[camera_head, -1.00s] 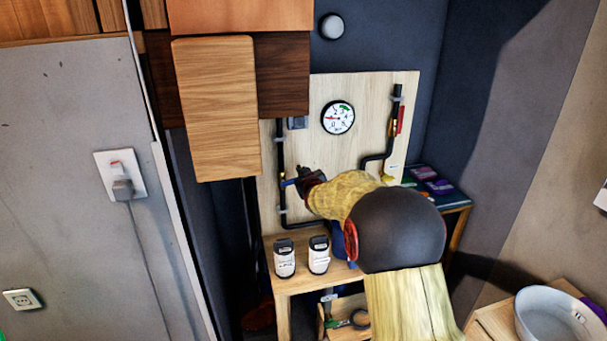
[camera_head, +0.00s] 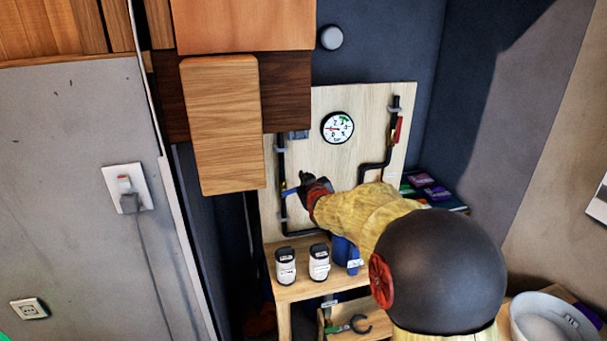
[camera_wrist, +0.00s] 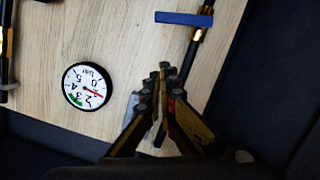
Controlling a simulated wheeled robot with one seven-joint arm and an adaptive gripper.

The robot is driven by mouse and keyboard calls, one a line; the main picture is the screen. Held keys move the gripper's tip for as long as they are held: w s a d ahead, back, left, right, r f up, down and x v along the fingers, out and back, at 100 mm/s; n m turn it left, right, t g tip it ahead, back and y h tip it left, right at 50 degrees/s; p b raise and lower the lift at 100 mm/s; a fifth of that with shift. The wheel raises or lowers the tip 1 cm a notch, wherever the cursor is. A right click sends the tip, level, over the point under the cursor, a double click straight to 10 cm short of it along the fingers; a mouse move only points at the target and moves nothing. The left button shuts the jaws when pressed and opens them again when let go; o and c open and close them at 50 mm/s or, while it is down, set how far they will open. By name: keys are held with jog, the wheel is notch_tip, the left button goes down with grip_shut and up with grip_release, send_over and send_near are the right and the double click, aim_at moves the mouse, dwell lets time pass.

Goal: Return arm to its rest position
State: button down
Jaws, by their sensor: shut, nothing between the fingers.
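My gripper (camera_head: 305,182) is in front of the wooden board (camera_head: 355,105), at the lower left of the gauge. My arm reaches in from the lower right in the head view. In the wrist view my gripper (camera_wrist: 160,75) is shut with its fingertips together, nothing between them. A blue valve handle (camera_head: 290,191) on the left black pipe is just beside the gripper in the head view. In the wrist view the blue handle (camera_wrist: 184,18) lies beyond the fingertips, apart from them in the picture.
A round gauge (camera_head: 337,127) is on the board. Two white bottles with black caps (camera_head: 286,266) (camera_head: 319,263) stand on a wooden shelf (camera_head: 310,287) under my arm. Wooden cabinet panels (camera_head: 220,125) hang at the upper left. A pale basin (camera_head: 550,322) is at the lower right.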

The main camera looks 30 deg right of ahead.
jog(key=shift+s+a+r, duration=0.1)
jog(key=shift+s+a, duration=0.15)
jog(key=shift+s, duration=0.4)
